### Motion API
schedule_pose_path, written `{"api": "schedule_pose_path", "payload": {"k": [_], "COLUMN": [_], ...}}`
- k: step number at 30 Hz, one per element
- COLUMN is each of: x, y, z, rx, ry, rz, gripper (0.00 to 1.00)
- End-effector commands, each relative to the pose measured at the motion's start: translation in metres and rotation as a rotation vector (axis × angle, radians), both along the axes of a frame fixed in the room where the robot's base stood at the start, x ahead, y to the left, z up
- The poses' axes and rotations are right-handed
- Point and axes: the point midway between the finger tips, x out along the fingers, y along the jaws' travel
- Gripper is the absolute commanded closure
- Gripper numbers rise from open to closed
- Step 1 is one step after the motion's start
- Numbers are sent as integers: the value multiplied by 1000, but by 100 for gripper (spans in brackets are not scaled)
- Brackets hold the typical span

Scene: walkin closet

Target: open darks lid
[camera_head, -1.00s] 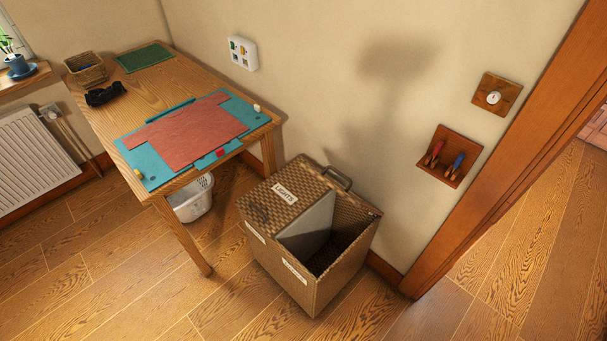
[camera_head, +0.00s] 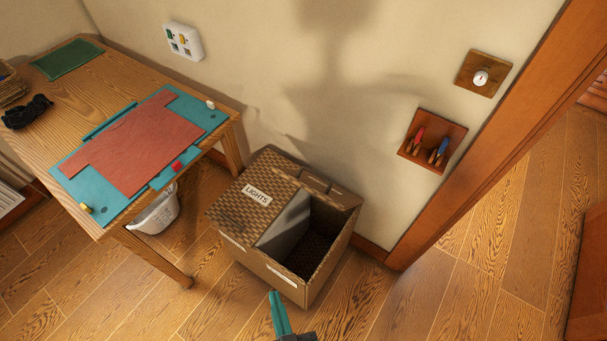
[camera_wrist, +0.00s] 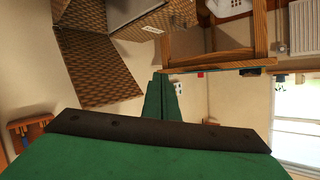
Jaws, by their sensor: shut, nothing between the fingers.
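The wicker laundry hamper (camera_head: 235,258) stands on the floor against the wall. Its left half is covered by a shut lid with a LIGHTS label (camera_head: 257,195). Its right compartment (camera_head: 316,238) is open at the top, with a grey divider (camera_head: 287,232) on its left and a dark inside. My gripper (camera_head: 276,294) is shut and empty, in front of and apart from the hamper. Its green fingers also show in the wrist view (camera_wrist: 160,95).
A wooden table (camera_head: 100,58) with a teal mat (camera_head: 208,117) and red cloth (camera_head: 130,150) stands left of the hamper. A white basket (camera_head: 157,212) is under it. A wall tool holder (camera_head: 433,140) and door frame (camera_head: 470,150) are right. Floor in front is clear.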

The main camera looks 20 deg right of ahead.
Motion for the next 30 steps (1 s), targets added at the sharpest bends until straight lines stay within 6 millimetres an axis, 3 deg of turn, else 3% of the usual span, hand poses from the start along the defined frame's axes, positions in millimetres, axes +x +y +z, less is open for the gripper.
{"api": "schedule_pose_path", "payload": {"k": [1, 7, 14, 21, 30], "x": [18, 77, 139, 190, 221], "y": [-1, -15, -39, -66, -89], "z": [-3, -14, -2, 36, 101], "rx": [35, 192, 390, 644, 1019], "ry": [8, 56, 43, -69, -320], "rz": [-25, -183, -438, -757, -1143], "gripper": [100, 100, 100, 100, 100]}}
